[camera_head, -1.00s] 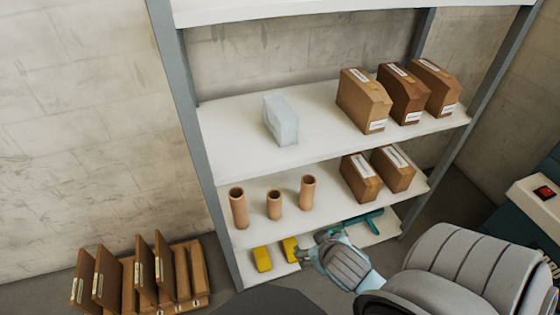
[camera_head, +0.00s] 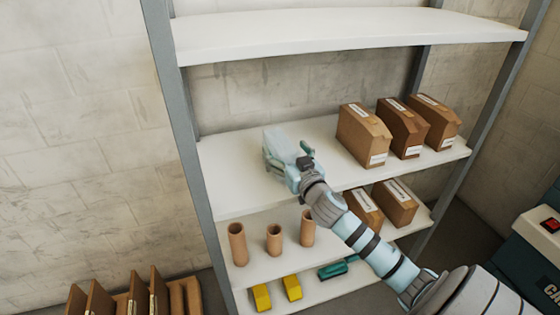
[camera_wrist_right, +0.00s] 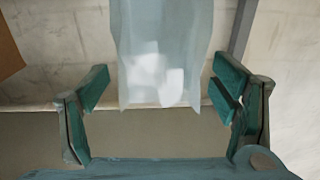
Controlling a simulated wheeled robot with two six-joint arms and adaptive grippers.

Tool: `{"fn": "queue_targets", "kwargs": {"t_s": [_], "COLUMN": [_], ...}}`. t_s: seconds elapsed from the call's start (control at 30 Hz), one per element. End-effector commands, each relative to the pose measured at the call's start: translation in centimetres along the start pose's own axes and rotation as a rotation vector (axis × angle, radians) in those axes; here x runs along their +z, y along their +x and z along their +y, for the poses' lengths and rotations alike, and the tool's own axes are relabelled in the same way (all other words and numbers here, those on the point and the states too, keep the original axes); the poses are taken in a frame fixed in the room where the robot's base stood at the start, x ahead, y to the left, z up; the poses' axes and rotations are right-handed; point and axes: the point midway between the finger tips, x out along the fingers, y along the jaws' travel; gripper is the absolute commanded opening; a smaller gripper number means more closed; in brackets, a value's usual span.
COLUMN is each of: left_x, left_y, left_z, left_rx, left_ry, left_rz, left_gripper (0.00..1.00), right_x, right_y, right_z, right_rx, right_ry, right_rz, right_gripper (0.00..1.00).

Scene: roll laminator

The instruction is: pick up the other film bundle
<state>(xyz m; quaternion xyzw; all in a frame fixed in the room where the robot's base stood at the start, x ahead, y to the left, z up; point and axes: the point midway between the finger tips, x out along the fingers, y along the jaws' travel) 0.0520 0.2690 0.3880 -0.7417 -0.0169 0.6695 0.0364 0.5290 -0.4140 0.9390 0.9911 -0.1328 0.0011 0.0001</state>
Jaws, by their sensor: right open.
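The film bundle (camera_head: 276,150) is a pale, translucent upright block on the left part of the middle shelf (camera_head: 232,186). My right gripper (camera_head: 290,168) is right at its front in the head view and hides part of it. In the right wrist view, the film bundle (camera_wrist_right: 163,55) stands between the two open teal fingers of my right gripper (camera_wrist_right: 160,97), with a gap on each side. The fingers do not close on it. My left gripper does not show in either view.
Several brown boxes (camera_head: 404,128) stand to the right on the same shelf. Below are cardboard tubes (camera_head: 237,244), more boxes (camera_head: 396,203) and yellow items (camera_head: 292,288). A grey shelf post (camera_head: 181,130) is at the left. The upper shelf (camera_head: 340,30) is empty where visible.

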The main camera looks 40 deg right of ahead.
Motion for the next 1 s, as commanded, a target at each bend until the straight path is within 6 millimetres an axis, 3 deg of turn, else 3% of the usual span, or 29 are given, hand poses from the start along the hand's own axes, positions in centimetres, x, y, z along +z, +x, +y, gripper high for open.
{"fn": "queue_targets", "kwargs": {"t_s": [0.13, 0.37, 0.67, 1.0], "left_x": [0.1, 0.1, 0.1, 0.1], "left_y": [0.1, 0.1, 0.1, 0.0], "left_z": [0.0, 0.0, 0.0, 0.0], "left_rx": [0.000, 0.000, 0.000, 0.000], "left_ry": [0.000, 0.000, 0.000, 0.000], "left_rz": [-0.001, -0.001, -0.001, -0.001], "left_gripper": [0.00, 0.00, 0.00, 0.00], "right_x": [0.2, 0.2, 0.2, 0.2], "right_y": [2.6, 3.0, 2.9, 2.9], "right_z": [0.0, 0.0, 0.0, 0.0], "right_rx": [0.001, -0.001, 0.000, 0.000], "right_ry": [0.002, -0.001, -0.001, -0.001], "right_rz": [-0.001, -0.002, -0.002, -0.002], "right_gripper": [0.80, 0.80, 0.32, 0.31]}}
